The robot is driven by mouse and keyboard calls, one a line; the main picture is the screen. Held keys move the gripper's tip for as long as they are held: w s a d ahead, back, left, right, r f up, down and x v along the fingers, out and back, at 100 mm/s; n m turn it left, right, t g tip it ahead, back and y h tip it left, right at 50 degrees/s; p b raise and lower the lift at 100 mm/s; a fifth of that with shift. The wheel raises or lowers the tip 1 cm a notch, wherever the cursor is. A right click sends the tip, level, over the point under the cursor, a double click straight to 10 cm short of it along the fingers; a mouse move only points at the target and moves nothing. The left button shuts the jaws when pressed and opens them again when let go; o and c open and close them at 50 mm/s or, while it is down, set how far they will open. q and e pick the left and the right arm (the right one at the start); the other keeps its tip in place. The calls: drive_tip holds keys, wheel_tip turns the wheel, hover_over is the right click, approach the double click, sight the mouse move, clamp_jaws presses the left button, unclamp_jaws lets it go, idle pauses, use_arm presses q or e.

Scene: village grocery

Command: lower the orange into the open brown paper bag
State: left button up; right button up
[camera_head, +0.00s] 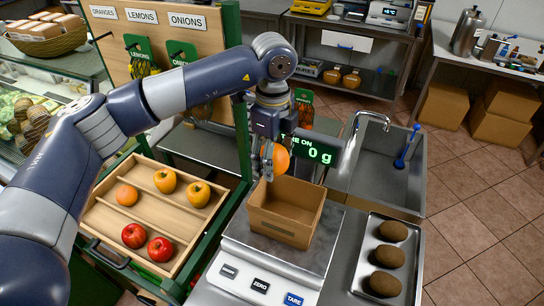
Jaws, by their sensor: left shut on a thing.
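My left gripper (266,163) comes in from the left and points down, shut on an orange (281,159). The orange is partly hidden by the fingers. It hangs above the back left part of the open brown paper bag (283,229) and looks clear of it. The bag stands upright, box-like, on the scale's metal plate (317,252). Its open top faces up and I see no item inside, though its floor is only partly visible. My right gripper is not in view.
The scale's display (314,149) stands behind the bag and reads 0 g. A wooden tray (153,213) with apples, yellow fruit and an orange fruit is on the left. A metal tray (367,262) with brown produce and a sink (375,170) are on the right.

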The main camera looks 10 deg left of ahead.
use_arm(q)
drive_tip(key=shift+a+f, duration=0.3)
drive_tip(key=shift+f, duration=0.25)
drive_tip(key=shift+f+b, duration=0.4)
drive_tip(key=shift+d+f+b, duration=0.3)
drive_tip(key=shift+f, duration=0.4)
drive_tip(key=shift+f+b, duration=0.35)
drive_tip(key=shift+f, duration=0.45)
wheel_tip(320, 180, down, 5)
drive_tip(key=b, duration=0.4)
drive_tip(key=shift+a+f, duration=0.1)
drive_tip(key=shift+f, duration=0.05)
drive_tip(key=o, duration=1.2)
drive_tip(key=shift+o, duration=0.4)
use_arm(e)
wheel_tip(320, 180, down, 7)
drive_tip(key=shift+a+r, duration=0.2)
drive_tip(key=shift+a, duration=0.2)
